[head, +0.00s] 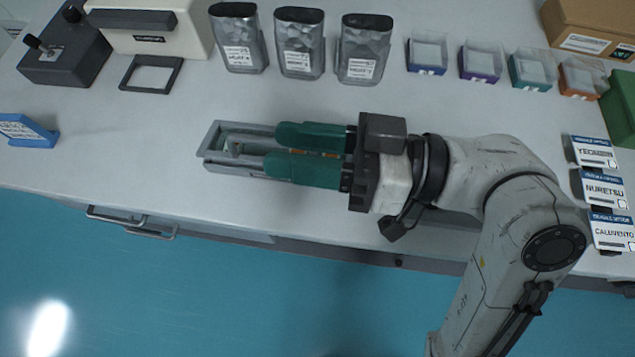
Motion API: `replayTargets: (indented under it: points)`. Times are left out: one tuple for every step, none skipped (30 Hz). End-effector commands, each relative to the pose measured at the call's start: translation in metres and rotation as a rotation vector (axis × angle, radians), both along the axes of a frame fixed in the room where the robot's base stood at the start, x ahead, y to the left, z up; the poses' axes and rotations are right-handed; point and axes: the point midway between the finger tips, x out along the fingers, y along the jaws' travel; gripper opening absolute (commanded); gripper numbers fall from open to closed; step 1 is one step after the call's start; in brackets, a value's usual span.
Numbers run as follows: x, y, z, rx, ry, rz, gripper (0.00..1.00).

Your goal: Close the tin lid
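The grey, rectangular tin (214,163) lies near the front edge of the table. Its left end shows an open top with a pale greenish inside and a small grey upright piece (236,148). My gripper (272,150) reaches in from the right, its two green fingers lying over the tin's right part. The fingers are apart, with a narrow gap between them. Orange bits show through this gap; I cannot tell what they belong to. The fingers and gripper body hide the tin's right part. I cannot make out the lid clearly, or whether the fingers touch the tin.
Metallic canisters (299,45) stand behind the tin. Small clear-topped boxes (478,63) stand at the back right, and labelled cards (605,188) lie at the right edge. A black frame (151,73) and a blue sign (28,131) are at left.

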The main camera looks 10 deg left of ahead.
Motion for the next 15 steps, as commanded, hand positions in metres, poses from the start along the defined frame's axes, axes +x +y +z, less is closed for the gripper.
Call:
replayTargets:
  points:
    - [-0.003,-0.001,0.007,0.000,0.004,-0.001,0.38]
    - [-0.004,-0.002,0.008,0.000,0.005,-0.001,0.38]
    - [-0.006,-0.002,0.009,-0.001,0.004,-0.002,0.38]
    - [-0.008,-0.003,0.010,-0.001,0.004,-0.002,0.38]
    - [-0.009,-0.004,0.011,0.000,0.005,-0.002,0.38]
    - [-0.012,-0.004,0.012,0.000,0.004,-0.002,0.38]
    - [-0.014,-0.005,0.013,-0.001,0.004,-0.002,0.38]
    - [-0.016,-0.006,0.013,-0.001,0.004,-0.002,0.38]
    - [-0.019,-0.007,0.015,0.000,0.004,-0.001,0.38]
    - [-0.021,-0.008,0.016,0.000,0.004,-0.001,0.38]
    - [-0.023,-0.009,0.017,0.000,0.003,-0.001,0.38]
    - [-0.026,-0.010,0.018,0.000,0.003,-0.001,0.38]
    - [-0.029,-0.011,0.019,-0.001,0.004,-0.002,0.38]
    - [-0.031,-0.011,0.021,-0.001,0.003,-0.002,0.38]
    - [-0.034,-0.013,0.022,-0.001,0.004,-0.002,0.38]
